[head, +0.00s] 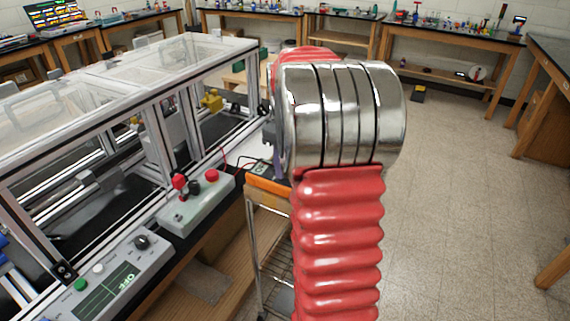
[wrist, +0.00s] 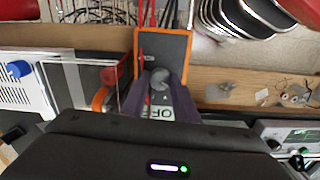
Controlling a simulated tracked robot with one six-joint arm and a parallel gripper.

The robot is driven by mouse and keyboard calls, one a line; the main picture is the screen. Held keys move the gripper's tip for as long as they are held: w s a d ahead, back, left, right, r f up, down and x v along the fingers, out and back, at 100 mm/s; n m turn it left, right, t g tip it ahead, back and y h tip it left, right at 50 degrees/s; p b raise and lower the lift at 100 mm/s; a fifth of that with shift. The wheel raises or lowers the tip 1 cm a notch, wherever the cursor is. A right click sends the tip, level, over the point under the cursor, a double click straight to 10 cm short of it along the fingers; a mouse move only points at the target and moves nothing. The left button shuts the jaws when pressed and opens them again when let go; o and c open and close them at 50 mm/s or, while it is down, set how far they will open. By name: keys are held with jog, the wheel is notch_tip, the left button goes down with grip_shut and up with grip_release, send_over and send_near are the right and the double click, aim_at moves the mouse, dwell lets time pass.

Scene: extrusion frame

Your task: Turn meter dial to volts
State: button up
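In the wrist view a dark meter (wrist: 177,47) with an orange edge lies ahead of my gripper, with red leads at its far end. Its round grey dial (wrist: 159,77) shows between my fingers. A pale display (wrist: 160,112) nearer the camera shows letters that look like "OF"; the rest is covered. My gripper (wrist: 160,82) has two purple-grey fingers, apart, one on each side of the dial. I cannot tell whether they touch it. In the head view my red and silver arm hides most of the gripper and the meter.
In the head view a grey control panel (head: 118,276) with an "OFF" screen and a box with red and black knobs (head: 195,203) stand along the frame's edge. The clear-topped extrusion frame (head: 150,97) fills the left.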

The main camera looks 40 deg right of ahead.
jog(key=c, duration=0.5)
jog(key=shift+d, duration=0.2)
jog(key=shift+c, duration=0.3)
jog(key=shift+a, duration=0.15)
jog(key=shift+m, duration=0.4)
jog(key=m, duration=1.1)
jog(key=o, duration=1.1)
